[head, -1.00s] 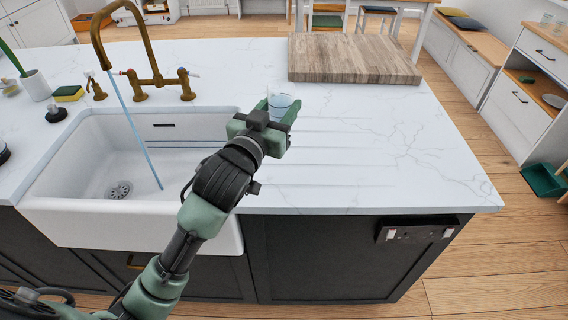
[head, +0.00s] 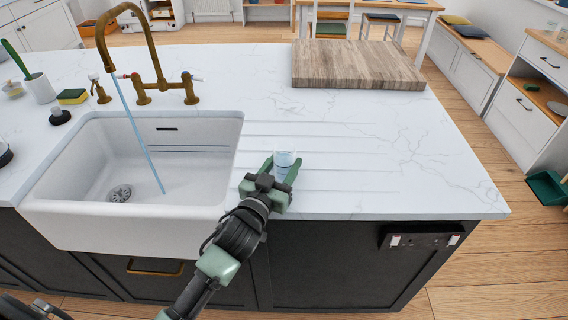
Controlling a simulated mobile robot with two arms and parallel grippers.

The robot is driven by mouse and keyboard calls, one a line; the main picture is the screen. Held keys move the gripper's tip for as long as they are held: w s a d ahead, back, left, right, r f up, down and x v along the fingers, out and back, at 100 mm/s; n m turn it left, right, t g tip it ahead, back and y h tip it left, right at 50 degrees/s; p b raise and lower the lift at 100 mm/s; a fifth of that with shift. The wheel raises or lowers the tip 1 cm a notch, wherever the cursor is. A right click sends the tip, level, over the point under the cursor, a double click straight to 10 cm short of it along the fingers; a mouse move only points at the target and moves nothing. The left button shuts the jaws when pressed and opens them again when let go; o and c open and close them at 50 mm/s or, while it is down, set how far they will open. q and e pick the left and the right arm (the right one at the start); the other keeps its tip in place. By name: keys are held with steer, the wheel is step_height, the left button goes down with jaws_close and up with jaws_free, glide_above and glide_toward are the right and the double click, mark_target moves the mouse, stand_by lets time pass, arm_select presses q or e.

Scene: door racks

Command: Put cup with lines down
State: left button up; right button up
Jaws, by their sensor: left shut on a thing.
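A clear cup (head: 285,160) with a bluish lower part shows in the head view, between the fingers of my left gripper (head: 281,170). The gripper is shut on it, with a green finger on each side. The cup is upright, over the grooved draining area of the white worktop (head: 350,205) just right of the sink. I cannot tell whether its base touches the worktop, as the gripper hides it. Lines on the cup are too small to make out. My right gripper is out of view.
The white sink (head: 85,165) has water running from the brass tap (head: 150,60). A wooden board (head: 355,65) lies at the back. A sponge (head: 72,97) and a pot with a brush (head: 40,88) stand at the left. The worktop's right part is clear.

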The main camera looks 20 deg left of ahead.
arm_select(q)
steer(key=shift+f, duration=0.1)
steer(key=o, duration=1.3)
steer(key=shift+o, duration=0.3)
steer(key=s, duration=0.3)
steer(key=s+a+b, duration=0.1)
steer(key=s, duration=0.7)
steer(key=shift+a+b, duration=0.15)
steer(key=shift+b, duration=0.25)
steer(key=shift+s+r, duration=0.2)
steer(key=shift+s, duration=0.3)
